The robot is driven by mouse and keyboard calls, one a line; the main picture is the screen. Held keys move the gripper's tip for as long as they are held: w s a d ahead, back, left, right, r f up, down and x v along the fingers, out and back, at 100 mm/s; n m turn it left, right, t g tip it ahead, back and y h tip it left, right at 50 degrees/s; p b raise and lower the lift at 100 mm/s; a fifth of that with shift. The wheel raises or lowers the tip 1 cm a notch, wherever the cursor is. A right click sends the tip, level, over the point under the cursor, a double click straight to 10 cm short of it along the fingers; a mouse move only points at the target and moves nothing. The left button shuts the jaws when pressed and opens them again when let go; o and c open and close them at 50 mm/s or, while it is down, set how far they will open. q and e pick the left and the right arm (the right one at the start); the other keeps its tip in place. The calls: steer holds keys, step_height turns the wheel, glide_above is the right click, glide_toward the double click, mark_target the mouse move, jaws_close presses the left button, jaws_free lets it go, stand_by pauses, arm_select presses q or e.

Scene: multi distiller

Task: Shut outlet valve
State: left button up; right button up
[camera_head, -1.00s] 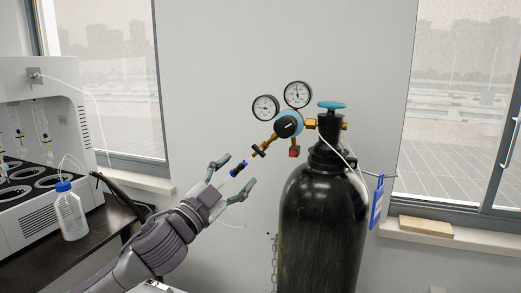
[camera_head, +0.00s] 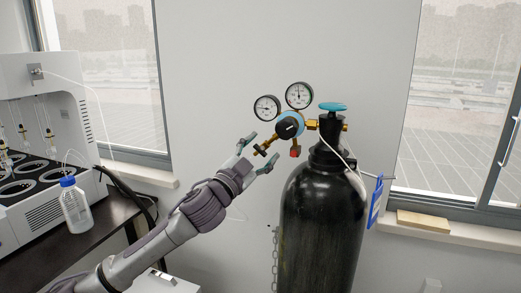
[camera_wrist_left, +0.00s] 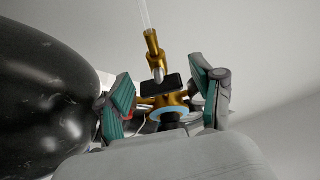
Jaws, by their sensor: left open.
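The gas regulator (camera_head: 289,125) with two round gauges is mounted on a black gas cylinder (camera_head: 318,225). Its brass outlet valve (camera_head: 262,149) points down to the left. In the left wrist view the outlet valve's black bar-shaped handle (camera_wrist_left: 161,87) lies crosswise between my fingers, in front of the brass fitting. My left gripper (camera_head: 259,152) is open, its fingertips on either side of the outlet valve; in the left wrist view (camera_wrist_left: 163,88) gaps show between fingers and handle. My right gripper is not in view.
At left, a dark bench (camera_head: 100,232) carries a white distiller (camera_head: 45,140) and a blue-capped bottle (camera_head: 75,207). The wall behind the gripper is bare.

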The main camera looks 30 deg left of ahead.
arm_select(q)
steer(key=c, duration=1.2)
steer(key=shift+o, duration=0.2)
steer(key=shift+r+m+p, duration=0.15)
steer(key=shift+m+p, duration=0.35)
steer(key=shift+p, duration=0.15)
steer(key=shift+m+h, duration=0.3)
steer(key=o, duration=1)
steer(key=shift+o, duration=0.8)
steer(key=shift+s+f, duration=0.1)
steer(key=shift+f, duration=0.15)
